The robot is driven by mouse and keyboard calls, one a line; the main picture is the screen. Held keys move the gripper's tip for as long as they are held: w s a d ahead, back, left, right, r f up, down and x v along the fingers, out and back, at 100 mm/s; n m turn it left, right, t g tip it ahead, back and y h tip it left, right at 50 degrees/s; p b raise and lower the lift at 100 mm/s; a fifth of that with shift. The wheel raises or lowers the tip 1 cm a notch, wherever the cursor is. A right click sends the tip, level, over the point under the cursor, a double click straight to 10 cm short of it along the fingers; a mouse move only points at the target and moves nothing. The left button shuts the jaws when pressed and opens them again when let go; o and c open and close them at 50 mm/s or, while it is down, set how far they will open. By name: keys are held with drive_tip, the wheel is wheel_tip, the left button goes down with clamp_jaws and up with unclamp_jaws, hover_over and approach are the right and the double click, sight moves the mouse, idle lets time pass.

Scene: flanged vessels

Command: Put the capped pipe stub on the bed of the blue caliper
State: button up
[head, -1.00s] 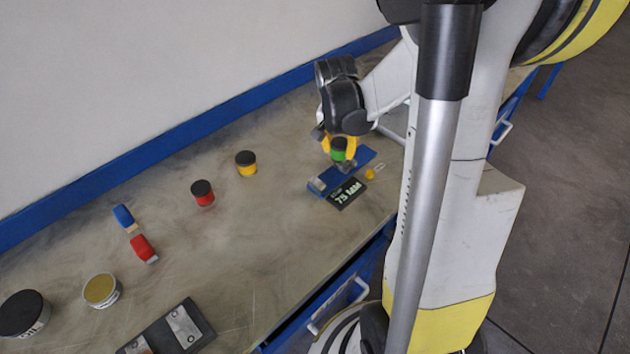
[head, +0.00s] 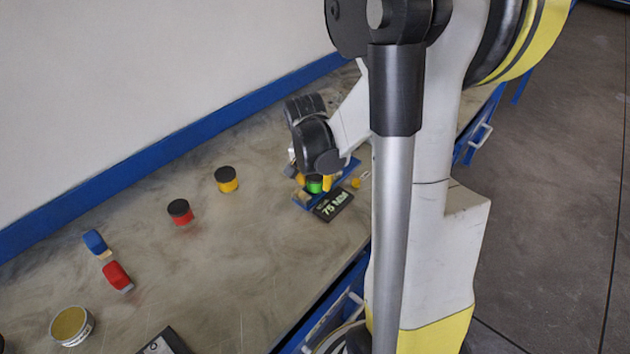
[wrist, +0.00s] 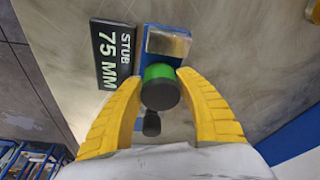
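The capped pipe stub is green with a black cap; its green side (head: 315,186) shows in the head view between my yellow fingers. My gripper (wrist: 161,78) is shut on the stub (wrist: 157,71) in the wrist view, one finger against each side. The blue caliper (head: 350,169) lies on the bench under my gripper. Its silver end block (wrist: 168,42) is just beyond the stub in the wrist view. The stub is over or on the caliper's bed; my fingers hide whether it touches. Much of the bed is hidden by the stub and gripper.
A black plate reading "STUB 75 MM" (wrist: 115,53) lies beside the caliper. Yellow (head: 227,180) and red (head: 180,213) black-capped pieces stand to the left, with open bench between. The blue-edged wall is behind.

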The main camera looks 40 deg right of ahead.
drive_tip(key=shift+o, duration=0.8)
drive_tip(key=shift+r+p, duration=0.3)
drive_tip(key=p+v, duration=0.5)
drive_tip(key=v, duration=0.7)
drive_tip(key=s+a+r+n+t+y, duration=0.1)
drive_tip(key=s+a+r+n+t, duration=0.2)
drive_tip(key=a+n, duration=0.3)
drive_tip(key=s+a+r+n+t+y, duration=0.1)
drive_tip(key=s+a+r+n, duration=0.3)
drive_tip(key=a, duration=0.9)
drive_tip(key=shift+s+a+r+n+t, duration=0.15)
drive_tip(key=shift+s+r+n+t, duration=0.1)
drive_tip(key=shift+n+t, duration=0.65)
